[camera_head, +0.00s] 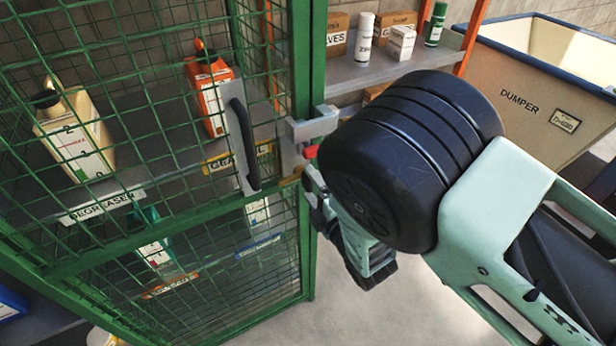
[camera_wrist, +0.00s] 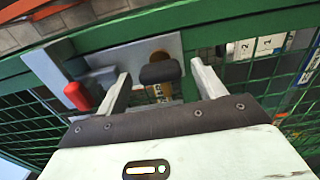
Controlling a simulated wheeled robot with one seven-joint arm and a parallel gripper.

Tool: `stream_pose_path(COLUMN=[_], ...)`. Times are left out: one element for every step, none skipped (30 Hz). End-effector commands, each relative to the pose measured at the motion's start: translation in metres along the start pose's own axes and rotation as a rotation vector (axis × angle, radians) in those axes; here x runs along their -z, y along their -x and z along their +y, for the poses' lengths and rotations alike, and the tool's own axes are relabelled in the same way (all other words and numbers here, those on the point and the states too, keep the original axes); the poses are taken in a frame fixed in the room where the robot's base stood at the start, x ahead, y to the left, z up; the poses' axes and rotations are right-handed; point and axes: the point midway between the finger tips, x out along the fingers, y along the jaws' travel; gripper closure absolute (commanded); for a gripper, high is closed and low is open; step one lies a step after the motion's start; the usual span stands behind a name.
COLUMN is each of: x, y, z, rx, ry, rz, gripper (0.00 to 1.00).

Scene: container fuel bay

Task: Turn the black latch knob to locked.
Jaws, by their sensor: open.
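The black latch knob (camera_wrist: 160,73) shows in the wrist view as a rounded bar in front of a brass-coloured part, by a grey latch plate (camera_wrist: 112,48). My gripper (camera_wrist: 160,71) is open. Its fingertips lie on either side of the knob, with a visible gap to each. In the head view my gripper (camera_head: 315,190) is at the door edge, just below the grey latch housing (camera_head: 318,123). There the knob is hidden or too small to make out behind my gripper and wrist. I cannot read the latch's position.
A red cylinder (camera_wrist: 77,96) sits beside the latch. A black pull handle (camera_head: 245,145) is left of it on the green mesh door (camera_head: 150,195). Bottles stand behind the mesh. A shelf (camera_head: 385,70) with boxes and a dumper (camera_head: 535,85) are at the right.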

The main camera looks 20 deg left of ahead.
Motion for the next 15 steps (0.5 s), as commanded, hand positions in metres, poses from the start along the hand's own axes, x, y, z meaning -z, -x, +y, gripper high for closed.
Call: stream_pose_path(x=[0.0, 0.0, 0.0, 0.0, 0.0, 0.0, 0.0, 0.0, 0.0, 0.0, 0.0, 0.0, 0.0, 0.0, 0.0], y=[-0.007, -0.01, -0.014, -0.017, -0.019, -0.021, -0.022, -0.023, -0.023, -0.024, -0.024, -0.024, -0.024, -0.024, -0.024], z=[0.001, 0.001, 0.001, 0.001, 0.001, 0.001, 0.0, 0.0, 0.0, 0.0, 0.0, -0.001, -0.001, -0.001, -0.001], rx=[-0.002, -0.001, -0.001, -0.001, -0.001, -0.001, 0.0, 0.0, 0.001, 0.001, 0.001, 0.001, 0.001, 0.001, 0.001], ry=[0.0, 0.0, 0.0, 0.0, 0.0, 0.0, 0.0, 0.0, 0.0, 0.0, 0.0, 0.0, 0.0, 0.0, 0.0], rz=[0.0, 0.0, 0.0, 0.0, 0.0, 0.0, 0.0, 0.0, 0.0, 0.0, 0.0, 0.0, -0.001, -0.001, -0.001], gripper=[0.31, 0.31, 0.31, 0.31, 0.31, 0.31, 0.31, 0.31, 0.31, 0.31, 0.31, 0.31, 0.31, 0.31, 0.31])
